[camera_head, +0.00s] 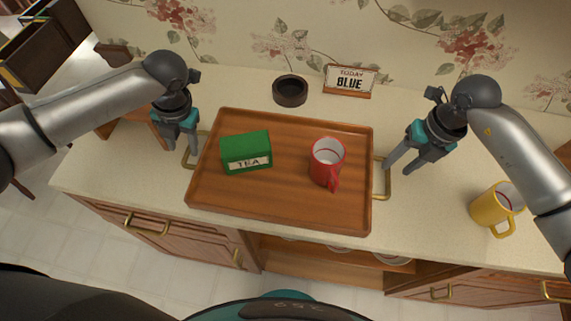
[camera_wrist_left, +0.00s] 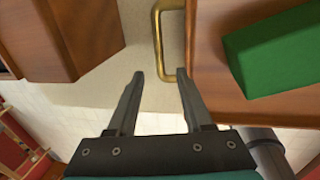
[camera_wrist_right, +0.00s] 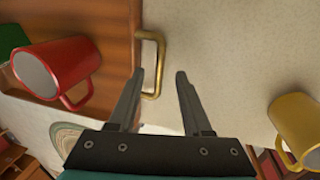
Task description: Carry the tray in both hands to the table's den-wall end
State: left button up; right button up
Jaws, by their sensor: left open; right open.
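The brown wooden tray (camera_head: 280,205) lies flat on the cream countertop. It carries a green TEA box (camera_head: 245,150) on its left half and a red mug (camera_head: 328,160) on its right half. My left gripper (camera_head: 181,151) is open at the tray's left brass handle (camera_head: 187,160); in the left wrist view the handle (camera_wrist_left: 158,40) reaches between the fingertips. My right gripper (camera_head: 398,170) is open beside the right brass handle (camera_head: 387,185); in the right wrist view the handle (camera_wrist_right: 160,55) shows between the fingertips. Neither gripper visibly grips anything.
A yellow mug (camera_head: 491,208) stands at the right of the counter. A dark round bowl (camera_head: 290,91) and a sign reading TODAY BLUE (camera_head: 349,81) stand behind the tray by the floral wall. A brown wooden object (camera_head: 131,132) is beside my left gripper.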

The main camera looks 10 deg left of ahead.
aim_at(185, 156)
pick_arm(q)
jog(key=shift+a+f, duration=0.2)
jog(key=shift+f, duration=0.85)
jog(key=shift+a+f, duration=0.15)
jog(key=shift+f, duration=0.85)
pick_arm(e)
jog(key=shift+a+f, duration=0.2)
jog(key=shift+f, duration=0.85)
jog(key=shift+a+f, duration=0.2)
jog(key=shift+f, duration=0.8)
pick_arm(q)
grip_shut()
pick_arm(e)
grip_shut()
pick_arm(q)
jog(key=shift+w+r, duration=0.1)
pick_arm(e)
jog(key=shift+w+r, duration=0.1)
